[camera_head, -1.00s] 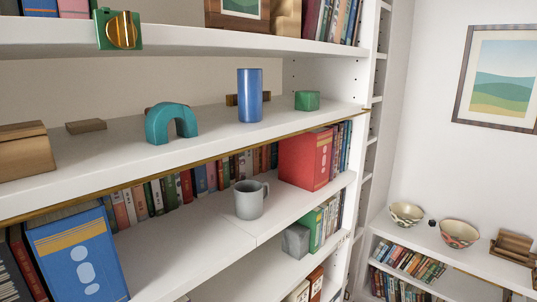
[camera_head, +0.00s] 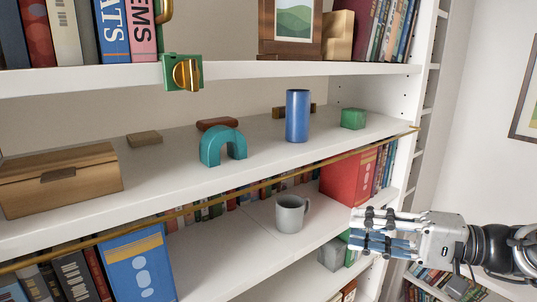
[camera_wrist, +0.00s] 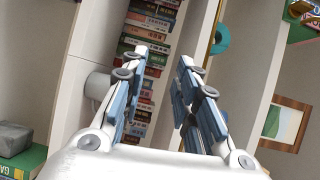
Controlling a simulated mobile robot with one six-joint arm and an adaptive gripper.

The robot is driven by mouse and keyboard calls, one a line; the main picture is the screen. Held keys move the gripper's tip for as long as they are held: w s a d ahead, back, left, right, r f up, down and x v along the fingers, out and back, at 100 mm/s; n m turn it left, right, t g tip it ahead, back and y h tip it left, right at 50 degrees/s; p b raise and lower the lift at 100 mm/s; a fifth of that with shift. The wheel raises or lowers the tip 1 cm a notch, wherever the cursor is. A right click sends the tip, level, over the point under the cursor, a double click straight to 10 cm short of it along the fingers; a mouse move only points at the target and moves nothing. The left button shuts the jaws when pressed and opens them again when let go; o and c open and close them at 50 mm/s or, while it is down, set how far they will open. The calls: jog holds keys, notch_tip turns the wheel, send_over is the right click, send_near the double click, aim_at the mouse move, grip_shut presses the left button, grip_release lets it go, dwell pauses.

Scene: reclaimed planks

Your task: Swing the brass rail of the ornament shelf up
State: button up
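The brass rail (camera_head: 245,189) is a thin bar running along the front of the ornament shelf (camera_head: 70,210), low at its front edge, from lower left to upper right. On that shelf stand a wooden box (camera_head: 60,180), a teal arch (camera_head: 222,147), a blue cylinder (camera_head: 297,117) and a green block (camera_head: 353,118). My gripper (camera_head: 358,232) is at the right, lower than the rail's right end and apart from it, pointing left. In the wrist view my gripper (camera_wrist: 163,58) has its fingers apart with nothing between them. A short brass strip (camera_wrist: 213,30) shows there beside a teal piece.
A white upright (camera_head: 408,110) stands at the right.

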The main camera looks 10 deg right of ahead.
jog(key=d+r+t+y+p, duration=0.1)
jog(key=d+r+t, duration=0.2)
jog(key=d+r, duration=0.35)
jog(key=p, duration=0.2)
send_near(316, 168)
jog(key=shift+m, duration=0.4)
jog(key=x, duration=0.8)
jog(key=shift+w+a, duration=0.3)
jog(key=shift+c, duration=0.4)
grip_shut()
